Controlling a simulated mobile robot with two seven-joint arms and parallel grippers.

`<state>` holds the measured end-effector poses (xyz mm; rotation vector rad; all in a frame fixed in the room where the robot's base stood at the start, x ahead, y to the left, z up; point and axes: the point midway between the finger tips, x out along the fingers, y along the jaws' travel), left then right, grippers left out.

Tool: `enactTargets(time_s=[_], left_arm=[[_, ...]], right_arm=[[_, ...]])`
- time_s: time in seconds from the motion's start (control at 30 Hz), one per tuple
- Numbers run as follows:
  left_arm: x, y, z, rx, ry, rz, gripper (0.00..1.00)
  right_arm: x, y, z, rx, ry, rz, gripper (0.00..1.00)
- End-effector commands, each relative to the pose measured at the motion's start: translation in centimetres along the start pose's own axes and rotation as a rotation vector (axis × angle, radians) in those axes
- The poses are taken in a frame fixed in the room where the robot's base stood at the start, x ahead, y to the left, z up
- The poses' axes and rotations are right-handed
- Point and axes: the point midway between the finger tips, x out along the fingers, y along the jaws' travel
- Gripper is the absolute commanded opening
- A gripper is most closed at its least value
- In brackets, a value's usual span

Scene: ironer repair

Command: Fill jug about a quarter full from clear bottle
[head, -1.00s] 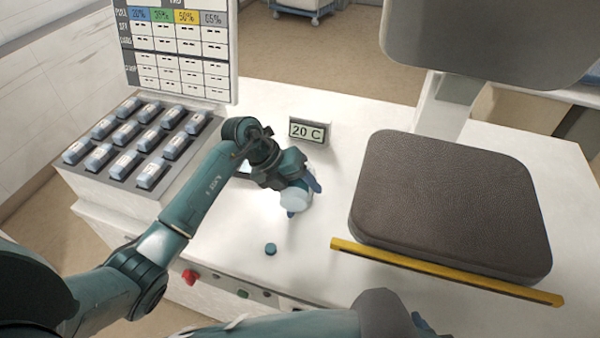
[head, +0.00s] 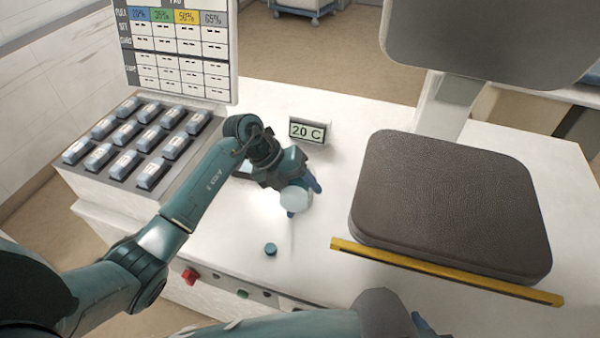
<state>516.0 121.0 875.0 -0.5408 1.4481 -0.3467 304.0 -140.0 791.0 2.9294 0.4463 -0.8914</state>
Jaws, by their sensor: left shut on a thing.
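My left gripper (head: 302,186) is over the white worktop, its blue fingers shut around a pale, bluish round vessel (head: 295,198). I cannot tell whether this is the clear bottle or the jug, as the gripper covers part of it. No second vessel can be made out. A small teal cap (head: 271,249) lies on the worktop in front of it. My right gripper (head: 421,323) shows only as a bit of blue fingertip at the bottom edge, and its jaws cannot be read.
A "20 C" display (head: 308,131) stands behind the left gripper. A rack of several blue-and-white packs (head: 137,140) is at left under a chart board (head: 180,50). A brown padded plate (head: 450,200) with a yellow bar (head: 445,272) fills the right. The worktop (head: 325,220) between is clear.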

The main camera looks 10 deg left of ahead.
Motion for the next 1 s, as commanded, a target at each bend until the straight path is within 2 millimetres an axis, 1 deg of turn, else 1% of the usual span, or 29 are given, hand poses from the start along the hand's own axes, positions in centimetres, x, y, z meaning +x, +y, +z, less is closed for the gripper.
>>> enactTargets(time_s=[1.0], left_arm=[[0.45,0.28,0.0,-0.034,0.052,-0.001,0.26]], right_arm=[[0.0,0.0,0.0,0.0,0.0,0.0,0.36]])
